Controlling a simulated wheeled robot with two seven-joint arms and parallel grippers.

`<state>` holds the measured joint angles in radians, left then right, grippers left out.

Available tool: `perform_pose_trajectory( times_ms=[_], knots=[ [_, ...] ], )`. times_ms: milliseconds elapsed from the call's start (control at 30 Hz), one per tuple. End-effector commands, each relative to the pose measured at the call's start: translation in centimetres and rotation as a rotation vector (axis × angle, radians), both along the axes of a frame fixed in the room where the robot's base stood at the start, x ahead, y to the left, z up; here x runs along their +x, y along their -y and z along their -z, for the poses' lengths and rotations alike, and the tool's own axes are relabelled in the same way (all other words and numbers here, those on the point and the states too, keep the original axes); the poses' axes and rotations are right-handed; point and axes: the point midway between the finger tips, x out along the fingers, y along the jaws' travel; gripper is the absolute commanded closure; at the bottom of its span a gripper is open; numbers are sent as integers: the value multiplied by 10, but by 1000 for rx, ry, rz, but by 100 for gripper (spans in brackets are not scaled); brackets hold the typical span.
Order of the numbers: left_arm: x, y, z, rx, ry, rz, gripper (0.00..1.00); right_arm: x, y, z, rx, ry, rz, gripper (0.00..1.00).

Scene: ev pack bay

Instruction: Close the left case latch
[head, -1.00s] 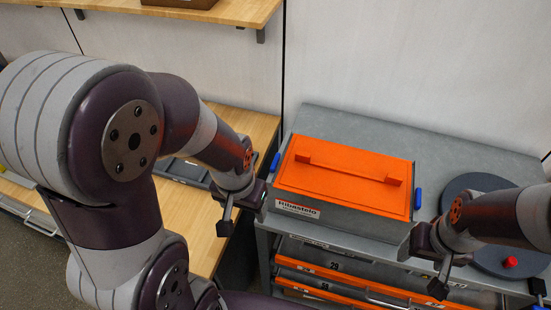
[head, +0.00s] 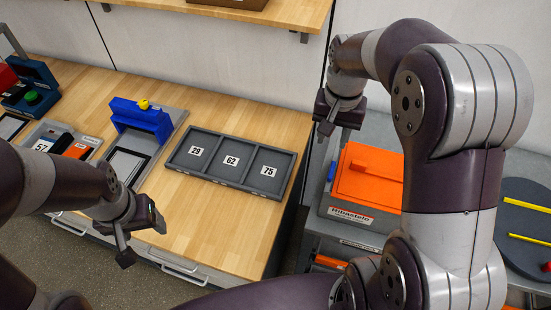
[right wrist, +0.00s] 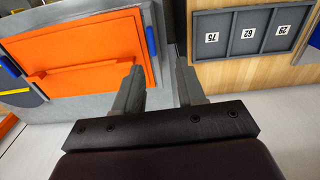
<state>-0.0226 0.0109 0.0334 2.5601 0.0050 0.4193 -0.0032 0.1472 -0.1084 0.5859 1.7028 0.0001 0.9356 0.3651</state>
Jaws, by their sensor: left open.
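The grey case with an orange lid (head: 368,178) stands on a grey cabinet at the right, partly hidden by my right arm. The lid is down. Its left latch, a blue tab (head: 333,171), is on the case's left side; it also shows in the right wrist view (right wrist: 150,38). I cannot tell whether it is fastened. My right gripper (head: 328,122) is open and empty, above and behind the latch in the head view; its fingers also show in the right wrist view (right wrist: 158,85), apart from the latch. My left gripper (head: 140,240) is open and empty at the wooden bench's front edge.
A grey three-compartment tray (head: 230,163) numbered 29, 62, 75 lies on the wooden bench (head: 215,220). A blue fixture (head: 140,118) with a yellow knob stands left of it. A dark round disc (head: 520,215) is at the right. A shelf hangs above.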

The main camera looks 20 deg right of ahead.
Motion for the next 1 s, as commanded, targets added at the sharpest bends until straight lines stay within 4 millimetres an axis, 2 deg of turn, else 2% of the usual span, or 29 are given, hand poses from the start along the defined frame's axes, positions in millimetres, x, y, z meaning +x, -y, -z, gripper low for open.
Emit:
perform_pose_trajectory(
  times_ms=[100, 233, 267, 300, 500, 600, 767, 1000],
  knots=[
    [0, 0, 6, 0, 0, 0, 32, -6, -1, 8, 4, -28, 38, 61],
    [0, 0, 19, 0, 0, 1, 32, -7, -1, 35, 4, -28, 40, 61],
    [0, 0, 10, 0, -1, 1, 32, -7, -1, 36, 5, -32, 40, 61],
    [0, 0, 5, 0, 0, 1, 32, -7, -1, 46, 5, -33, 39, 61],
    [0, 0, -5, 0, 0, 0, 32, -8, 0, 95, 6, -32, 38, 61],
    [0, 0, -7, 0, 0, 0, 32, -7, 0, 112, 6, -29, 38, 61],
    [0, 0, -8, 0, 0, 0, 32, -7, 0, 126, 5, -26, 37, 61],
    [0, 0, -8, 0, 0, 0, 32, -7, 0, 127, 5, -25, 37, 61]
  ],
)
